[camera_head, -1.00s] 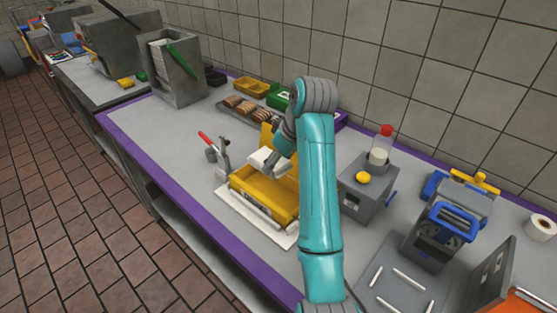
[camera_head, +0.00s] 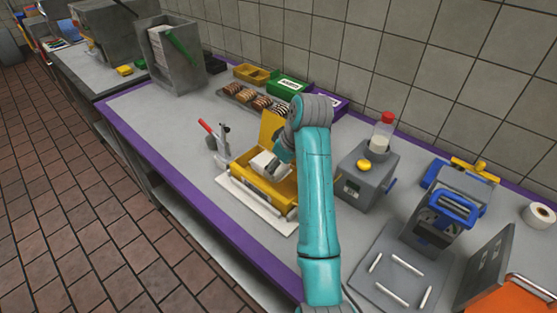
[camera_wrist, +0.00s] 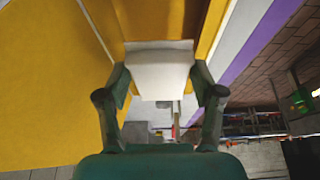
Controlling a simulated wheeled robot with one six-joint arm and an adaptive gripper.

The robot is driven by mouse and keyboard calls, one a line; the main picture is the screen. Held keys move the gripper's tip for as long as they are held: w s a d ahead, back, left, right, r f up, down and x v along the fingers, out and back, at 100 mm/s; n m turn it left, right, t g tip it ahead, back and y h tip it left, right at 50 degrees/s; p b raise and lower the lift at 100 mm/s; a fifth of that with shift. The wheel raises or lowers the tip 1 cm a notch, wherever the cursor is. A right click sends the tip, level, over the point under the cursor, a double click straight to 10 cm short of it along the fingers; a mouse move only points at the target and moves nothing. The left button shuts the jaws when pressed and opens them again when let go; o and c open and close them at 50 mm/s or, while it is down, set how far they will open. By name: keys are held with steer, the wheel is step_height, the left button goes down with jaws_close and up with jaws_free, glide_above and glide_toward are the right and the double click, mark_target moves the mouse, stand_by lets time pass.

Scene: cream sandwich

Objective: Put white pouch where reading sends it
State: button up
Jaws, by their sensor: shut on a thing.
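My gripper (camera_wrist: 160,92) is shut on the white pouch (camera_wrist: 160,72), one finger on each side of it in the wrist view. In the head view the pouch (camera_head: 262,162) sits at the mouth of a yellow box (camera_head: 262,190) with its yellow lid (camera_head: 271,128) raised behind. The pouch looks partly inside the box; whether it touches the floor cannot be told. A grey device (camera_head: 366,186) with a yellow knob and a small front display stands right of the arm; its reading is too small to make out.
Yellow (camera_head: 251,74), green (camera_head: 287,88) and purple (camera_head: 331,102) bins stand along the wall behind a tray of several brown items (camera_head: 260,101). A red-capped bottle (camera_head: 382,131) stands by the grey device.

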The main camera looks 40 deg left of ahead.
stand_by(0.4)
steer(key=o, duration=1.3)
